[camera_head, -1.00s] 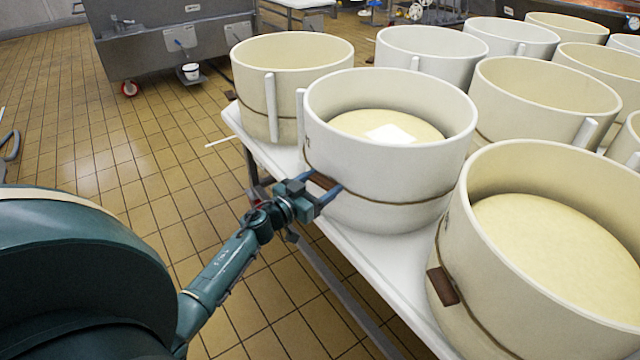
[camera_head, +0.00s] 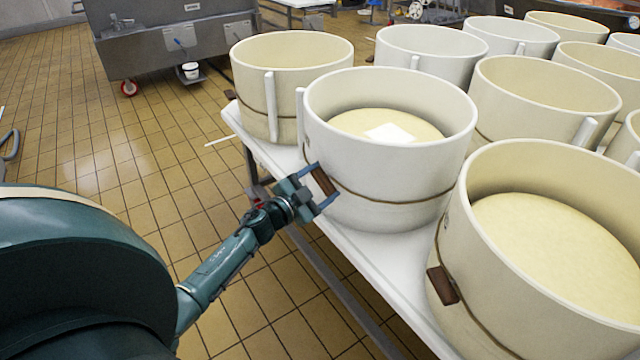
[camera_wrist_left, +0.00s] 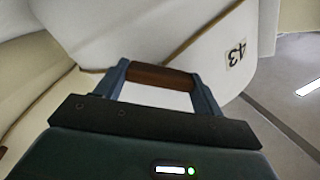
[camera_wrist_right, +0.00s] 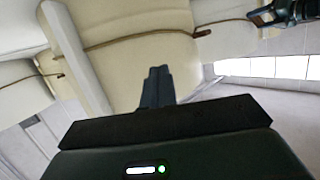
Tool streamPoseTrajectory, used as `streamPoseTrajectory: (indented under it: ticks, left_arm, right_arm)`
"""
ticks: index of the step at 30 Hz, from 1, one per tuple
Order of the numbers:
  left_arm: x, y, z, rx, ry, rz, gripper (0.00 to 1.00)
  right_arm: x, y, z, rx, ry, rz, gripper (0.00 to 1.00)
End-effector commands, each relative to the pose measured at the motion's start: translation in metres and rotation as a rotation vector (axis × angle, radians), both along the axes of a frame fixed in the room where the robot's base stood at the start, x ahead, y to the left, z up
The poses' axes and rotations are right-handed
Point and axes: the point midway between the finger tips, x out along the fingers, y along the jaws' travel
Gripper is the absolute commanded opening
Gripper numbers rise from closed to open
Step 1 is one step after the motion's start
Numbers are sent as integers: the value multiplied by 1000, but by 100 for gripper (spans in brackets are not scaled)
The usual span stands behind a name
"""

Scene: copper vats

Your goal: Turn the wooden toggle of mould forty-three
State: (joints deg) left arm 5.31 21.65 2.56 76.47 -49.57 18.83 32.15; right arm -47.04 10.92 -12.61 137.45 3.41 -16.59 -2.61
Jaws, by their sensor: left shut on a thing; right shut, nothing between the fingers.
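Mould forty-three (camera_head: 385,165) is a white round mould with a cord around it and pale curd with a white square inside. Its label "43" (camera_wrist_left: 236,53) shows in the left wrist view. The brown wooden toggle (camera_head: 323,181) is on its near left side, steeply tilted in the head view. My left gripper (camera_wrist_left: 160,82) is shut on the toggle, one finger at each end. It also shows in the head view (camera_head: 321,186). My right gripper (camera_wrist_right: 158,74) is shut and empty, pointing towards pale moulds in its wrist view; it is out of the head view.
A neighbouring mould (camera_head: 545,240) with its own toggle (camera_head: 442,285) stands at the right. Another mould (camera_head: 290,70) stands close behind on the left. The white table's edge (camera_head: 330,240) runs below my left gripper. Tiled floor (camera_head: 150,150) is open at the left.

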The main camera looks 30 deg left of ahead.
Motion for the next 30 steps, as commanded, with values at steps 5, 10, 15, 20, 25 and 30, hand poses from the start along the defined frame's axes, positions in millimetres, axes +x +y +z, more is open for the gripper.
streamPoseTrajectory:
  ticks: [5,10,15,20,25,30]
  left_arm:
    - [0,0,-1,169,-31,-1,45]
    - [0,-1,-2,328,-60,-2,45]
    - [0,-1,-2,485,-90,-2,45]
    - [0,-1,-3,621,-116,-2,45]
    - [0,-1,-2,742,-138,-2,45]
    - [0,-1,-3,830,-154,-2,45]
  right_arm:
    - [0,1,-4,-7,2,3,0]
    - [4,3,-6,-13,-7,10,0]
    - [4,6,-13,-24,1,21,0]
    - [5,9,-19,-33,4,33,0]
    - [7,10,-23,-46,1,40,0]
    - [7,11,-28,-57,8,47,0]
